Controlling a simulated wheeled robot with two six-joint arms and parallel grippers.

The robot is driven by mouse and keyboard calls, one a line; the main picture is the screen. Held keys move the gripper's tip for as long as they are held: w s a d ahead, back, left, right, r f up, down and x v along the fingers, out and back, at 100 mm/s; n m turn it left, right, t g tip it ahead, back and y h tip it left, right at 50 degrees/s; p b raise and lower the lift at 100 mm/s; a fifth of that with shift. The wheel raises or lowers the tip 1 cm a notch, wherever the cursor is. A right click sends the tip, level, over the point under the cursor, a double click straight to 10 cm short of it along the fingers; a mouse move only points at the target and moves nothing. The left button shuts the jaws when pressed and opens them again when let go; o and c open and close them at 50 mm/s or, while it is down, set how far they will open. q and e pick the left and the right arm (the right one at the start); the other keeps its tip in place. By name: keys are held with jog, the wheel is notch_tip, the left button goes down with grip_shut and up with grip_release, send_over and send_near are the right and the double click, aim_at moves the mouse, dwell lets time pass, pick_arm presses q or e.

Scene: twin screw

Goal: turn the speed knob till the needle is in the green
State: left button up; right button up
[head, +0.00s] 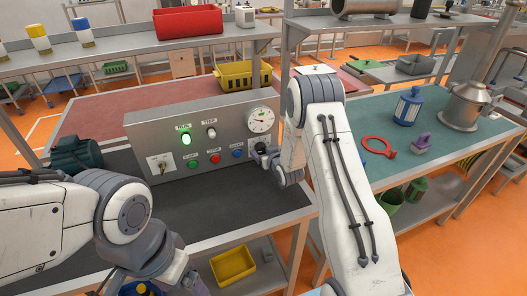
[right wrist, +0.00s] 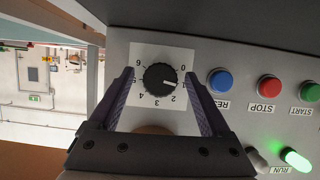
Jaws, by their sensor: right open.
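The speed knob (right wrist: 160,77) is black and round, on a white plate numbered 0 to 6 in the right wrist view. Its white mark points near 1. My right gripper (right wrist: 160,74) is open, with one purple finger on each side of the knob and gaps between. In the head view this gripper (head: 264,156) is at the panel's right end and largely hides the knob. The round white gauge (head: 260,120) is above it; its needle and any green zone are too small to read surely. My left gripper (head: 190,280) is low in the head view, its tips unclear.
The grey control panel (head: 140,132) carries a lit green RUN lamp (head: 186,140), green, red and blue buttons, and a key switch (head: 160,164). The dark bench top (head: 225,210) before it is clear.

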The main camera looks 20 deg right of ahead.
grip_shut()
jog(key=shift+d+f+m+y+b, duration=0.1)
jog(key=shift+m+y+b, duration=0.45)
jog(key=shift+m, duration=0.15)
jog(key=shift+m+y+b, duration=0.25)
jog(key=shift+m+b, duration=0.05)
jog(key=shift+m, duration=0.2)
jog(key=shift+m+y+b, duration=0.35)
jog(key=shift+m+y, duration=0.75)
jog(key=shift+m, duration=0.4)
jog(key=shift+t, duration=0.3)
